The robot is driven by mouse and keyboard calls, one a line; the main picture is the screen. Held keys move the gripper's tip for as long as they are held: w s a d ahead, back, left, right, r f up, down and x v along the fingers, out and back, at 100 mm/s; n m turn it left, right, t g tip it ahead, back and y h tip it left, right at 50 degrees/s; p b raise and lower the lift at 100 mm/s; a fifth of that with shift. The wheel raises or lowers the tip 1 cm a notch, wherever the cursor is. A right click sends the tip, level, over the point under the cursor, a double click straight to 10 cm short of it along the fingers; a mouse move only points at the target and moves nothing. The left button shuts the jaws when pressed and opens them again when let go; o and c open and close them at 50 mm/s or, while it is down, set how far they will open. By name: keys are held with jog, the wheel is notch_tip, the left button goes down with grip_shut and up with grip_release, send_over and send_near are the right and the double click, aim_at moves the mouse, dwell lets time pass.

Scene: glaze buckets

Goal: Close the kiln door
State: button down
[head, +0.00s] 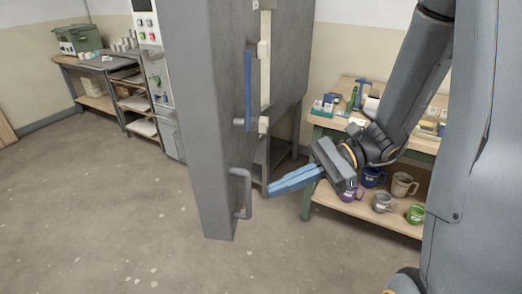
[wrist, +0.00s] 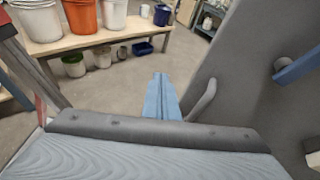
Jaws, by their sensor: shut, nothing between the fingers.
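The kiln door (head: 205,130) is a tall grey slab, standing open and seen nearly edge-on in the head view. It also fills the right of the wrist view (wrist: 245,75). A grey pull handle (head: 246,193) sits low on it, and a blue bar (head: 248,90) is mounted higher. The kiln body (head: 293,50) stands behind it to the right. My gripper (head: 271,191) has its blue fingers shut and empty, just right of the pull handle. In the wrist view, the fingertips (wrist: 160,78) point forward, left of the handle (wrist: 204,101). I cannot tell whether they touch it.
A wooden bench (head: 325,123) with boxes on top and several mugs on its lower shelf stands right of the kiln. A control cabinet (head: 150,75) and a work table (head: 75,61) are behind left. In the wrist view, a bench (wrist: 85,41) holds buckets. The floor in front is clear.

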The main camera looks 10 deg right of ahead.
aim_at(226, 147)
jog(key=w+d+r+m+t+y, duration=0.4)
jog(key=w+m+t, duration=0.1)
jog(key=w+t, duration=0.1)
jog(key=p+x, duration=0.1)
jog(key=x, duration=0.3)
jog(key=p+x, duration=0.1)
jog(key=x, duration=0.3)
jog(key=p+x, duration=0.1)
jog(key=x, duration=0.4)
jog(key=shift+w+f, duration=0.15)
jog(key=shift+w, duration=0.2)
